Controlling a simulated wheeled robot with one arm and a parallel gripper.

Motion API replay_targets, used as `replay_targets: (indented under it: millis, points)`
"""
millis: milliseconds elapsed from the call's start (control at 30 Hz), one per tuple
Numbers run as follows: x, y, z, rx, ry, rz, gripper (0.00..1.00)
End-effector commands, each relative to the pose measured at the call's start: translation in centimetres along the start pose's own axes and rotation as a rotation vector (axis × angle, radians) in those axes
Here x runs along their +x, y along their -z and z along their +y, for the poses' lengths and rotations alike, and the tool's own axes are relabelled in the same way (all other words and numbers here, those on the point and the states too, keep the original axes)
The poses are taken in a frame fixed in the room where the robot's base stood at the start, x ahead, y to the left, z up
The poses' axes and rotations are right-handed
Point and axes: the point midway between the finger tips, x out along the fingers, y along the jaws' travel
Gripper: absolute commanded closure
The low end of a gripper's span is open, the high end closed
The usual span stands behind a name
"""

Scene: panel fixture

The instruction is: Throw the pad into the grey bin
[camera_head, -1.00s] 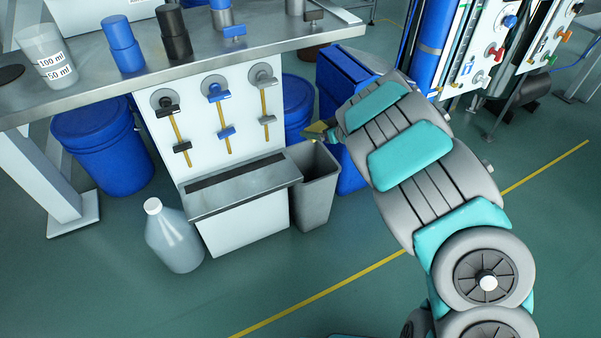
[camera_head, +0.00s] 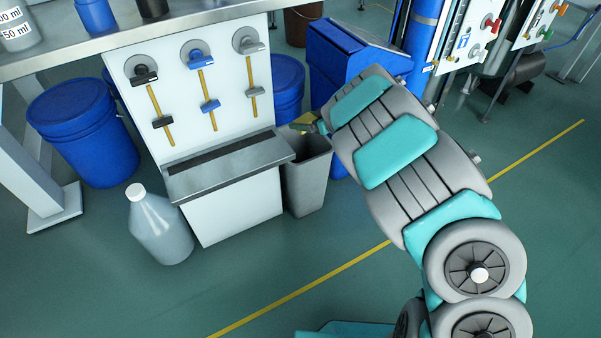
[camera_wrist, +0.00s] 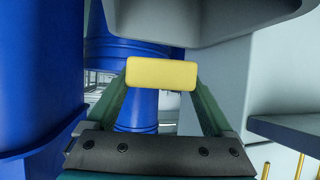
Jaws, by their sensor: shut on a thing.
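The yellow pad (camera_wrist: 161,74) is held between the two fingertips of my gripper (camera_wrist: 161,78) in the wrist view. In the head view, the pad (camera_head: 304,119) shows as a small yellow patch at the tip of my gripper (camera_head: 312,124). My gripper is shut on it, and my arm hides part of the fingers. The grey bin (camera_head: 307,185) stands on the floor beside the white panel. The pad appears at the bin's upper rim in the head view; I cannot tell its exact height above the opening. The bin's inside is mostly hidden.
A white panel (camera_head: 226,120) with knobs and a metal ledge (camera_head: 228,168) stands left of the bin. Blue drums (camera_head: 84,132) and a blue cabinet (camera_head: 345,58) stand around it. A translucent jug (camera_head: 160,228) is on the floor. Open floor lies in front.

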Motion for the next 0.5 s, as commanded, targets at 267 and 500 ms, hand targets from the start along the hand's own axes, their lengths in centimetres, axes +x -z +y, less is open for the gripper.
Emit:
replay_targets:
  millis: [267, 500]
  points:
    - [-0.05, 0.07, 0.02, 0.001, 0.0, 0.0, 0.01]
    - [-0.05, 0.06, 0.02, 0.001, 0.0, 0.0, 0.0]
